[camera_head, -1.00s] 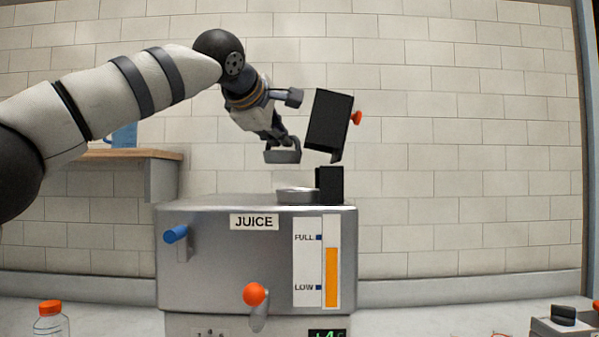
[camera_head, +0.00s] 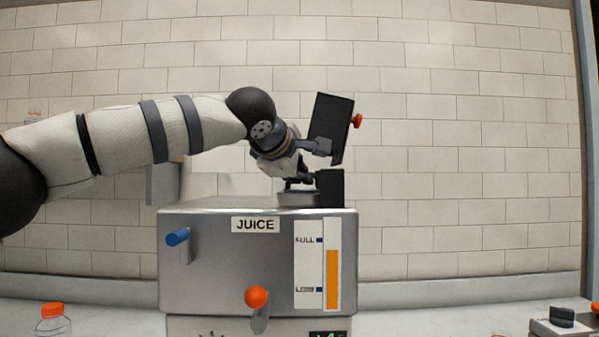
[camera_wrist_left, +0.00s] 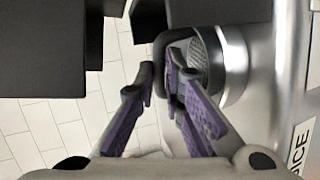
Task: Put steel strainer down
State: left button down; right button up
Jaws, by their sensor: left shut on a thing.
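My left gripper (camera_head: 298,184) is low over the top of the juicer (camera_head: 195,262), shut on the steel strainer. The strainer (camera_head: 297,193) shows as a grey rim at the round seat on the juicer's top, beside the black block (camera_head: 330,188). In the left wrist view, the strainer's mesh (camera_wrist_left: 197,60) lies within the round metal seat (camera_wrist_left: 236,62), beside the purple-padded fingers (camera_wrist_left: 155,82). Whether it rests fully on the seat, I cannot tell. My right gripper is not in view.
The tilted black juicer part (camera_head: 330,128) with an orange-red knob stands close to the right of my gripper. A blue lever (camera_head: 177,237) and an orange-knobbed tap (camera_head: 256,297) are on the juicer's front. An orange-capped bottle (camera_head: 53,322) stands at lower left.

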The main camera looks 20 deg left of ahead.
pick_arm(q)
jog(key=c, duration=1.7)
grip_release()
jog(key=shift+f, duration=0.1)
jog(key=shift+r, duration=0.2)
jog(key=v, duration=1.2)
jog(key=shift+f, duration=0.15)
